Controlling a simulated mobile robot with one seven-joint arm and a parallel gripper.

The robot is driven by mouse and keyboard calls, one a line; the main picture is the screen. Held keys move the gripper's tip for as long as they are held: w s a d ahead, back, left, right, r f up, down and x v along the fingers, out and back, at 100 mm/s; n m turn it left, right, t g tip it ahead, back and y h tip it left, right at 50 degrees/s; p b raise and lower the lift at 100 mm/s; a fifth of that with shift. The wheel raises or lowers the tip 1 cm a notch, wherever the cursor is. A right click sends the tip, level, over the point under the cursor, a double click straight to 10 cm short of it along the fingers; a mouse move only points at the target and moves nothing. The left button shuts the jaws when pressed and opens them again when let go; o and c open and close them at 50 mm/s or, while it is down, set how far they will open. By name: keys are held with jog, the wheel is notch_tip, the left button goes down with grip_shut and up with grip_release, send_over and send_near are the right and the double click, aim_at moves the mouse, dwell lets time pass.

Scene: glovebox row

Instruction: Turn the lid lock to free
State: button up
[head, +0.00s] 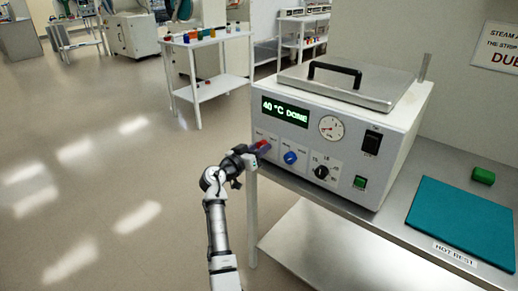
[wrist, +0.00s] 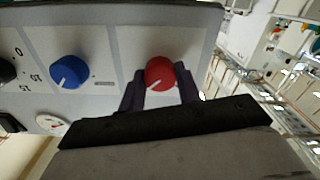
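A steam box with a grey metal lid (head: 345,82) and black handle stands on the bench, and its lid is down. Its front panel carries a red knob (head: 263,144) at the left, a blue knob (head: 290,157) and a black dial (head: 321,172). The labels above the knobs are too small to read. My gripper (head: 252,152) is at the red knob. In the wrist view its two dark fingers flank the red knob (wrist: 160,72) and seem to touch its sides. The knob's white mark points to the lower left there. The blue knob (wrist: 69,71) stands clear beside it.
The display (head: 285,110) reads "40 °C DONE". A gauge (head: 332,128), a black switch (head: 372,142) and a green button (head: 360,182) are on the panel. A teal mat (head: 462,222) marked "HOT REST" and a green block (head: 483,176) lie right. The floor left is clear.

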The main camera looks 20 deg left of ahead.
jog(key=c, duration=0.3)
jog(key=shift+c, duration=0.2)
jog(key=n+p, duration=0.1)
jog(key=n, duration=0.7)
jog(key=shift+r, duration=0.1)
jog(key=n+p, duration=0.3)
jog(key=n, duration=0.2)
jog(key=shift+n, duration=0.3)
jog(key=shift+n+p, duration=1.5)
jog(key=shift+n, duration=0.7)
